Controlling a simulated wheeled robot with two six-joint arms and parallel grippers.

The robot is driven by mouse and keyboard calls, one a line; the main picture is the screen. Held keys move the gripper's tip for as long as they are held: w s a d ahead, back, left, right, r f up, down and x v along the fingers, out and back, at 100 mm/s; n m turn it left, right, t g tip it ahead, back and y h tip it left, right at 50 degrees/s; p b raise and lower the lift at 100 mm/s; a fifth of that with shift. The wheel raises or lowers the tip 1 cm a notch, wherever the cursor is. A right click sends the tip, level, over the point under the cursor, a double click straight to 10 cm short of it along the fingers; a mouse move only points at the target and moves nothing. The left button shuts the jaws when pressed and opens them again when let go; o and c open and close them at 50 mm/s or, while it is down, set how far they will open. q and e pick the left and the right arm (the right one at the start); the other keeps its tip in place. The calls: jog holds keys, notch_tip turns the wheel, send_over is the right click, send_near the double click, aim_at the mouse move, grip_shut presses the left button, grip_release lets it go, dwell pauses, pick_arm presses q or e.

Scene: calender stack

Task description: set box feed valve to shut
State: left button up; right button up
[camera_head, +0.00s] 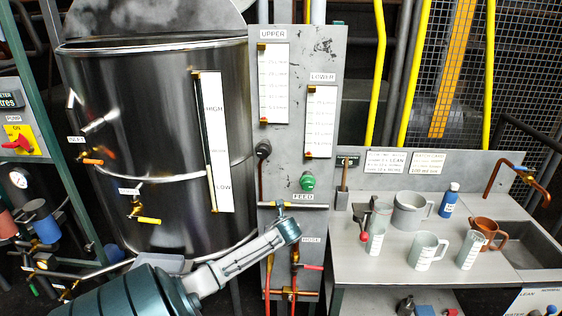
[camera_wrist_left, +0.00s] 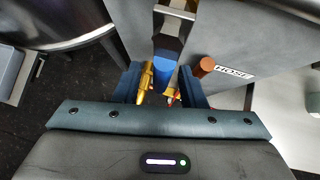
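In the head view, a plate reading FEED (camera_head: 303,198) sits on the grey panel, below a round green knob (camera_head: 307,181). A horizontal pipe (camera_head: 310,206) runs just under it, with a small blue-grey fitting (camera_head: 281,201) at its left part. My left gripper (camera_head: 290,228) is just below this pipe, in front of the panel. In the left wrist view, my left gripper (camera_wrist_left: 162,88) has its fingers apart, with a blue handle (camera_wrist_left: 163,68) between them and gaps beside it. Brass parts show behind. I cannot tell whether a finger touches the handle. My right gripper is not in view.
A red-handled valve (camera_head: 312,267) sits lower on the panel. The steel tank (camera_head: 150,90) stands left, the bench (camera_head: 350,262) with cups and jugs right.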

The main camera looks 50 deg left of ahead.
pick_arm(q)
jog(key=b+v, duration=0.1)
jog(key=v, duration=0.8)
jog(key=shift+s+d+r+b, duration=0.2)
jog(key=shift+b, duration=0.1)
